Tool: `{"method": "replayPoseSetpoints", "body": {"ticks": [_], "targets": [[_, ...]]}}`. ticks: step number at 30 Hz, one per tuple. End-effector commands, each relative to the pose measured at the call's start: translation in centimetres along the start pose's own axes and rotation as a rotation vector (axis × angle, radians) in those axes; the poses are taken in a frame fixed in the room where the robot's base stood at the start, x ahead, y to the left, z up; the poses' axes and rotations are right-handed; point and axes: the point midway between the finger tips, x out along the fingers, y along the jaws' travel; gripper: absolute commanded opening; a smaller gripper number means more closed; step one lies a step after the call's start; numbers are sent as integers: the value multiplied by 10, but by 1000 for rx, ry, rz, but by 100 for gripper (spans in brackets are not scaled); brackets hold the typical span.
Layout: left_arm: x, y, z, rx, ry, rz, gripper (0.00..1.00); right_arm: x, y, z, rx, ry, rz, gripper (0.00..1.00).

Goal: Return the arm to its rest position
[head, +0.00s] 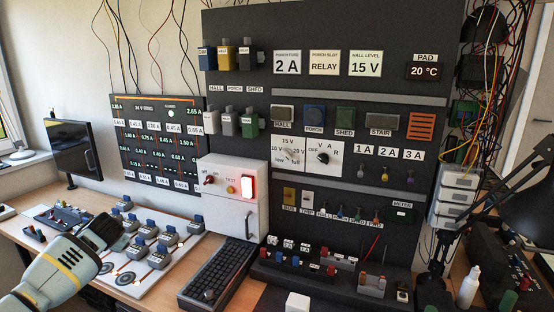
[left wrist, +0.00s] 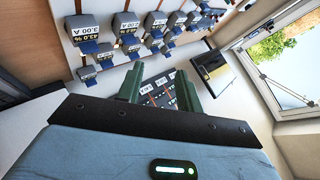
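My left arm comes in from the lower left of the head view. Its gripper (head: 112,232) is over the left part of the desk, beside the white board (head: 180,262) with several grey and blue blocks. In the left wrist view the two green fingers of the left gripper (left wrist: 159,88) stand apart with nothing between them. Beyond the fingers a dark panel with white labels (left wrist: 158,92) shows. My right arm and gripper are not in view.
A tall dark wiring panel (head: 290,95) fills the middle. A white box (head: 225,175) with a lit red switch, a keyboard (head: 218,275) and a black monitor (head: 76,150) stand near it. A black lamp (head: 510,205) is at right. Wall and window lie left.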

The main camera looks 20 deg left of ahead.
Motion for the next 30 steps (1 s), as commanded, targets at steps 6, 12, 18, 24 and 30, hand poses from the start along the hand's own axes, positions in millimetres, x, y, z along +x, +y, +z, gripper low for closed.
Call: {"method": "replayPoseSetpoints", "body": {"ticks": [6,12,18,24,30], "targets": [[-2,84,54,224,118,82,36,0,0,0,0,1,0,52],[-24,156,112,395,228,198,36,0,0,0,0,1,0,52],[-65,221,178,532,335,350,36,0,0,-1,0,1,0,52],[-118,268,238,619,424,504,36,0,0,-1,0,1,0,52],[-161,293,277,656,483,620,36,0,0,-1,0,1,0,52]]}}
